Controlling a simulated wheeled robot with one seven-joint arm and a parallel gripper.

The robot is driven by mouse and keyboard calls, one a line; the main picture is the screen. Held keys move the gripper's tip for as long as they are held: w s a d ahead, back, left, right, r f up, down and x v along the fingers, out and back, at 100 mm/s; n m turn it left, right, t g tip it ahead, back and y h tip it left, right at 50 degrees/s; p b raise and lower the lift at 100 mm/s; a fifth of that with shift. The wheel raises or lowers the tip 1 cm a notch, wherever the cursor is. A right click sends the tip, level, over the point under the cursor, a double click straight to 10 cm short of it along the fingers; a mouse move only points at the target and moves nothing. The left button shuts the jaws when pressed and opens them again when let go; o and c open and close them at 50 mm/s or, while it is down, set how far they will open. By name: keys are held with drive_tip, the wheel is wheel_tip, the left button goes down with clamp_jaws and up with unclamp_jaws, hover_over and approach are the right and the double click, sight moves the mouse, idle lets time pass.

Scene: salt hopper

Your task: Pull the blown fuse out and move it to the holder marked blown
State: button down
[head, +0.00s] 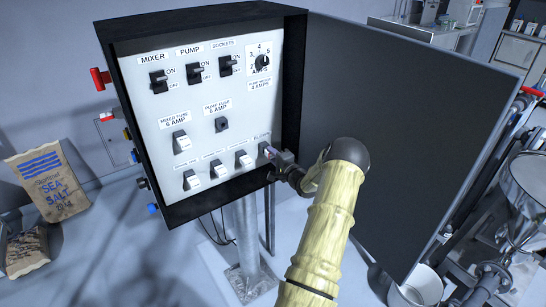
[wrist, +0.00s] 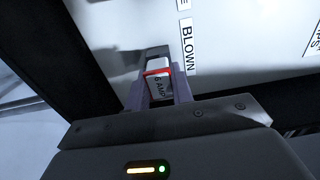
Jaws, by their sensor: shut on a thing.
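The panel has a row of holders along its bottom; the rightmost is marked BLOWN (head: 262,138). In the wrist view the BLOWN label (wrist: 187,47) is beside a dark grey holder (wrist: 155,52). My gripper (wrist: 157,92) is shut on a white fuse with a red band marked 6 AMP (wrist: 158,84). The fuse's far end is at that holder; I cannot tell how deep it sits. In the head view my gripper (head: 271,154) is at the BLOWN place and mostly hides the fuse. The PUMP FUSE holder (head: 222,125) shows dark and empty.
A white fuse stands in the MIXER FUSE holder (head: 181,141), and several others (head: 219,169) sit left of the BLOWN place. The open black cabinet door (head: 405,130) stands right of my arm. The cabinet's right wall (head: 292,85) is close to my gripper.

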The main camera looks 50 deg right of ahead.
drive_tip(key=shift+w+d, duration=0.1)
drive_tip(key=shift+w, duration=0.35)
drive_tip(key=c, duration=0.7)
unclamp_jaws()
drive_tip(key=shift+o, duration=0.2)
drive_tip(key=shift+s, duration=0.15)
drive_tip(key=p+v, duration=0.1)
drive_tip(key=v, duration=0.4)
drive_tip(key=shift+s, duration=0.35)
idle(0.6)
